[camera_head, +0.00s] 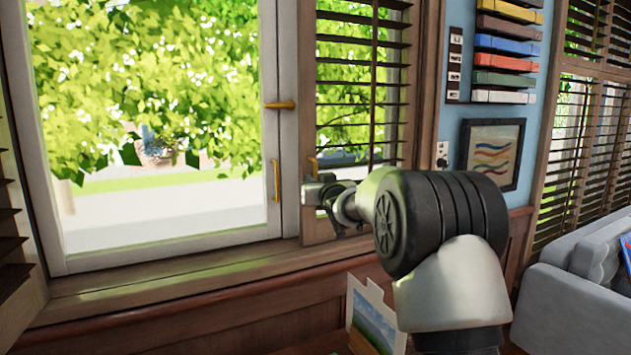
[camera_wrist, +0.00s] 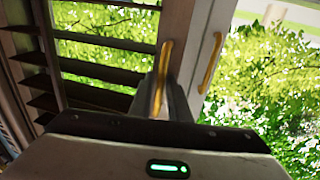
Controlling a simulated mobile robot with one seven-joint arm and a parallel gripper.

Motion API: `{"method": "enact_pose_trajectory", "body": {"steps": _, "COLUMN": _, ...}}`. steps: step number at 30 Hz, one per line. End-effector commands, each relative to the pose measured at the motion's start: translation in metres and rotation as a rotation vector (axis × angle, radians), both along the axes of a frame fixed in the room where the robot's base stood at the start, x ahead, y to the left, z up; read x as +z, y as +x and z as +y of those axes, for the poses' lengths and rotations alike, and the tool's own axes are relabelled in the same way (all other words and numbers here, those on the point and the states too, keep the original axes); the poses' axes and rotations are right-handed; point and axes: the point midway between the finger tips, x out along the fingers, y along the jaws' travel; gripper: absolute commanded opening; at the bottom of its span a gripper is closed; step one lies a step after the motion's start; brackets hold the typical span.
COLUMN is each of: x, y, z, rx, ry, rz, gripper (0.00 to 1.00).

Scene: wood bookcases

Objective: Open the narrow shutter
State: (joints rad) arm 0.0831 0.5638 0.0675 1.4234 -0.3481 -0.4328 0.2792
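The narrow shutter (camera_head: 345,95) is a dark wood panel of slats at the right of the big window; its slats also show at the left in the wrist view (camera_wrist: 105,72). Its thin brass handle (camera_head: 313,165) is upright on the left edge, and in the wrist view the handle (camera_wrist: 161,75) rises in front of my gripper. My gripper (camera_head: 315,188) is at the handle's lower end, with its grey fingers (camera_wrist: 163,100) around or right beside it. The handle's lower part is hidden, and whether the fingers press on it cannot be told.
The window frame (camera_head: 289,200) beside the shutter has its own brass handle (camera_head: 277,180) and a latch (camera_head: 280,105). The wooden sill (camera_head: 180,275) runs below. A small picture (camera_head: 375,318) stands under it. A framed picture (camera_head: 492,150) and grey sofa (camera_head: 575,295) are at right.

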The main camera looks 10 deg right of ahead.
Motion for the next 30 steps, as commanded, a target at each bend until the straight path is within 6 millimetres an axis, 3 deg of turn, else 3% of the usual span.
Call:
{"method": "enact_pose_trajectory", "body": {"steps": 5, "x": 0.0002, "y": -0.0002, "z": 0.0, "rx": 0.0, "ry": 0.0, "rz": 0.0, "gripper": 0.15}}
{"method": "enact_pose_trajectory", "body": {"steps": 8, "x": 0.0002, "y": -0.0003, "z": 0.0, "rx": 0.0, "ry": 0.0, "rz": 0.0, "gripper": 0.0}}
{"method": "enact_pose_trajectory", "body": {"steps": 30, "x": 0.0004, "y": -0.0005, "z": -0.0003, "rx": 0.0, "ry": 0.0, "rz": -0.001, "gripper": 0.0}}
